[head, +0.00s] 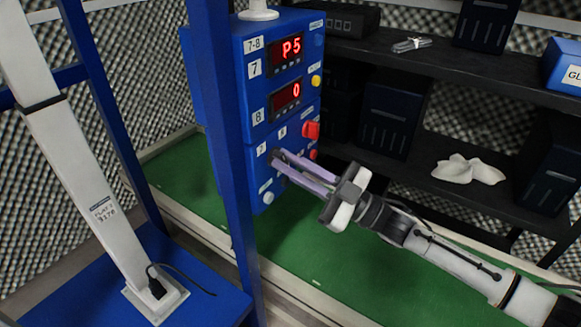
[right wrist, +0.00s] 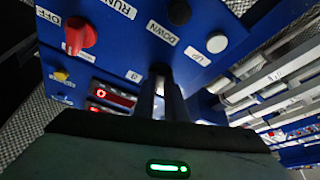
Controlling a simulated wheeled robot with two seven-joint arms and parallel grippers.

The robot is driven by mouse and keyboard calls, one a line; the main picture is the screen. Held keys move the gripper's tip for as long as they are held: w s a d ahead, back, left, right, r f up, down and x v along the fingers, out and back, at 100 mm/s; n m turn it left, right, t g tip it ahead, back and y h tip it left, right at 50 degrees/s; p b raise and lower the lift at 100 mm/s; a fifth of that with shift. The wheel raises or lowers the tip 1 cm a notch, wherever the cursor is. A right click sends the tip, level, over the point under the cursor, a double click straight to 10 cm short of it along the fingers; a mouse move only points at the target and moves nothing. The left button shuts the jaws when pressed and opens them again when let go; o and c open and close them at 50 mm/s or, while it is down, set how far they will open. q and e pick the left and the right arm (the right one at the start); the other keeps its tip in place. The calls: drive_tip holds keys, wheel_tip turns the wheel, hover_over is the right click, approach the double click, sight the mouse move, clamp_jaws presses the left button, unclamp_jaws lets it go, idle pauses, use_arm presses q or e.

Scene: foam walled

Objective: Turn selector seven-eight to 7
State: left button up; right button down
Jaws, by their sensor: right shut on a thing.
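The blue control box (head: 232,110) stands behind the blue upright, with labels 7-8, 7 and 8 beside its red displays. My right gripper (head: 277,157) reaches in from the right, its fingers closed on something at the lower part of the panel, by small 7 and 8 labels. I take it to be selector seven-eight; the fingers hide it, so I cannot tell where it points. In the right wrist view the fingers (right wrist: 163,80) meet the panel (right wrist: 130,45) between the displays and the DOWN label. My left gripper is not in view.
A red knob (head: 311,130) sits right of the fingers; it also shows in the right wrist view (right wrist: 80,35) between OFF and RUN. A white button (head: 268,197) is below. Dark shelves (head: 450,70) stand at right. A blue upright (head: 235,200) is close in front.

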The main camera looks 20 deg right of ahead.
drive_tip(key=shift+n+g, duration=0.4)
drive_tip(key=shift+n, duration=0.4)
drive_tip(key=c, duration=1.8)
unclamp_jaws()
drive_tip(key=v, duration=1)
drive_tip(key=shift+d+f, duration=0.15)
drive_tip(key=shift+d, duration=0.05)
